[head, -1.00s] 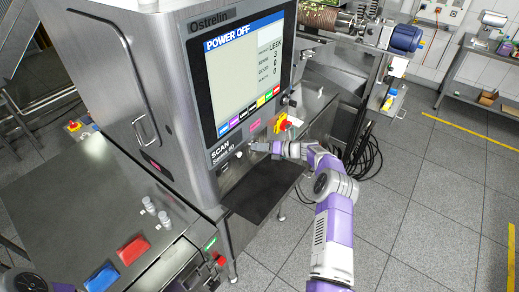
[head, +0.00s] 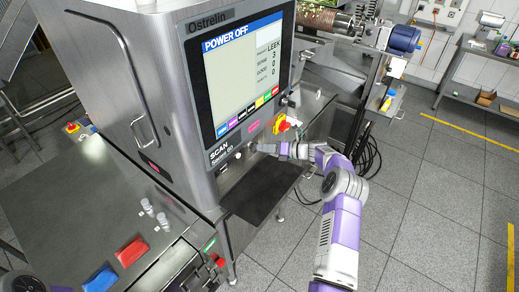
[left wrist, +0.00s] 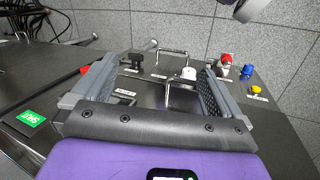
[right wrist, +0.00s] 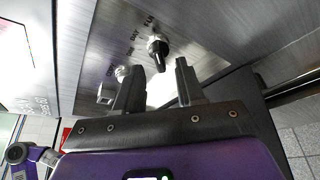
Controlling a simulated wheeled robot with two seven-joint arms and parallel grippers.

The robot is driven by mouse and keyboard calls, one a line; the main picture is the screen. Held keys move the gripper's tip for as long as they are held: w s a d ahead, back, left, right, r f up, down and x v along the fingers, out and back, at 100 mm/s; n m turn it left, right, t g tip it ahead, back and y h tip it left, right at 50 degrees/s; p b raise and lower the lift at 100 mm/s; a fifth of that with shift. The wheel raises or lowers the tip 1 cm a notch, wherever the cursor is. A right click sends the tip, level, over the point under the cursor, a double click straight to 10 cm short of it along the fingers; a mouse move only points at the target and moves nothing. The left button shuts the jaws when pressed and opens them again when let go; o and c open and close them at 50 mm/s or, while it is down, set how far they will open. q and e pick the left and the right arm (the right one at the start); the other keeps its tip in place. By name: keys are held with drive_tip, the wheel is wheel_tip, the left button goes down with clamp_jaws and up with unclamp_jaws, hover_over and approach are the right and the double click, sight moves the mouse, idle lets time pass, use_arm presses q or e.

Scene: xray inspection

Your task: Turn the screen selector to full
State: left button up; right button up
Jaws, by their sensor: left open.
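The screen selector (right wrist: 158,48) is a dark knob on a bright collar on the steel panel in the right wrist view. Labels run beside it, one of which looks like DAY; I cannot tell which it points at. My right gripper (right wrist: 156,76) is open, its two fingertips apart just short of the knob, with nothing between them. In the head view my right gripper (head: 268,148) is at the panel below the display (head: 247,75), which reads POWER OFF. My left gripper (left wrist: 155,85) is open and empty above another control panel.
A red and yellow emergency stop (head: 282,124) sits on the panel near my right gripper. A small white knob (right wrist: 122,72) is beside the selector. Open floor lies right.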

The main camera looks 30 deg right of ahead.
drive_tip(key=v, duration=0.4)
drive_tip(key=shift+s+d, duration=0.1)
idle(0.4)
